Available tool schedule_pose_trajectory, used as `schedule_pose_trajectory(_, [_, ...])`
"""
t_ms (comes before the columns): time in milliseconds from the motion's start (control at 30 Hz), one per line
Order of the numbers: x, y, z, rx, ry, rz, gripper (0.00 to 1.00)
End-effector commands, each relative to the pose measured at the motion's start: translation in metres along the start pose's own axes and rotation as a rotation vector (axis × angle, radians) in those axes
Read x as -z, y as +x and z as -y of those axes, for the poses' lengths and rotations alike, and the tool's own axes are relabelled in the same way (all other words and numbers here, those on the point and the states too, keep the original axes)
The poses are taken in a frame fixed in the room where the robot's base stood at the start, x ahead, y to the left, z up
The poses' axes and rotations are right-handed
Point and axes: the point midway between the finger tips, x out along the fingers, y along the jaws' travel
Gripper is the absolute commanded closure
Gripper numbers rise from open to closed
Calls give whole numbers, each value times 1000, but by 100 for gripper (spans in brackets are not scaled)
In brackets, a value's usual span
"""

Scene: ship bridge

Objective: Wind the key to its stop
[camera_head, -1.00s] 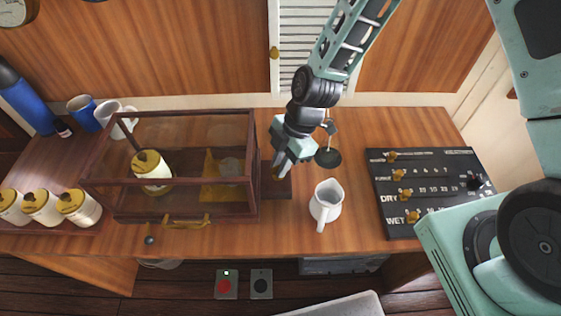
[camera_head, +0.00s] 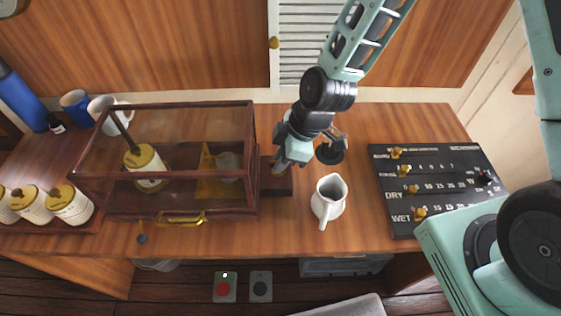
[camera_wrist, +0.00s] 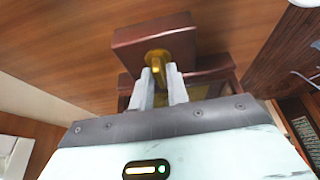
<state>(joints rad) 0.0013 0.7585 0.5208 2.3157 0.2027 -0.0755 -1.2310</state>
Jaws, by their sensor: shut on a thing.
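The key (camera_wrist: 157,62) is a brass piece on the face of a small dark red wooden block (camera_wrist: 150,35), seen in the wrist view. In the head view the block (camera_head: 274,187) stands on the desk against the right end of the glass case. My gripper (camera_wrist: 163,78) is shut on the key, its two pale fingers on either side of it. In the head view my gripper (camera_head: 283,168) covers the key and most of the block's top. How far the key is turned cannot be told.
A glass case (camera_head: 254,145) with a brass handle holds a yellow-lidded canister (camera_head: 146,165). A white jug (camera_head: 328,201) stands right of the block. A black panel with brass knobs (camera_head: 435,185) lies farther right.

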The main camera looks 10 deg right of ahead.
Motion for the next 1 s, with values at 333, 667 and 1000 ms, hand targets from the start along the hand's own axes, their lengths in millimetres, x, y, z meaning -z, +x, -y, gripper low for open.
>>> schedule_pose_trajectory(333, [1, 1, 2, -130, 300, 0, 100])
schedule_pose_trajectory(667, [2, 0, 4, -248, 591, 0, 100])
schedule_pose_trajectory(1000, [4, -2, 5, -358, 858, 1, 100])
